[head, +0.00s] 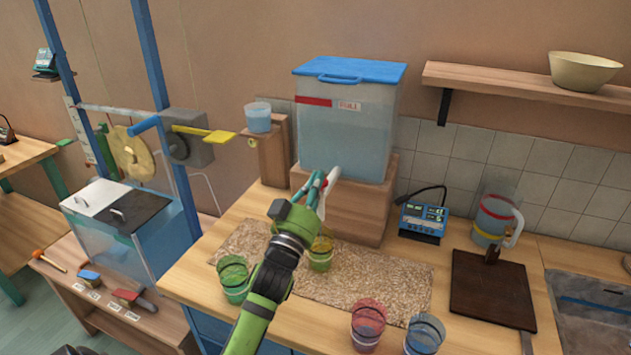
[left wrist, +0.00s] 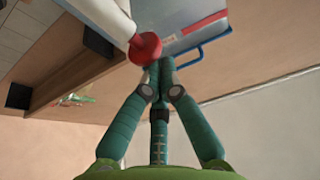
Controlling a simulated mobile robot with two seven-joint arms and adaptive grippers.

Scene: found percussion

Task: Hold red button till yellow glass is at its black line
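The yellow glass (head: 320,257) stands on the speckled mat below the white tap (head: 331,180) of the clear water tank (head: 345,140). My left arm partly covers the glass, and I cannot make out its black line or its water level. My left gripper (head: 320,178) is at the tap, with its teal fingers drawn together. In the left wrist view the red button (left wrist: 146,48) sits on the white tap, and the fingertips (left wrist: 158,68) are right at its edge, seemingly touching it. Nothing shows between the fingers. My right gripper is out of view.
A green glass (head: 233,279) stands left of my arm; a red glass (head: 368,325) and a blue glass (head: 424,335) stand at the front. A blue meter (head: 423,222), a pitcher (head: 494,218) and a dark board (head: 490,290) are on the right. The speckled mat (head: 385,280) has free room.

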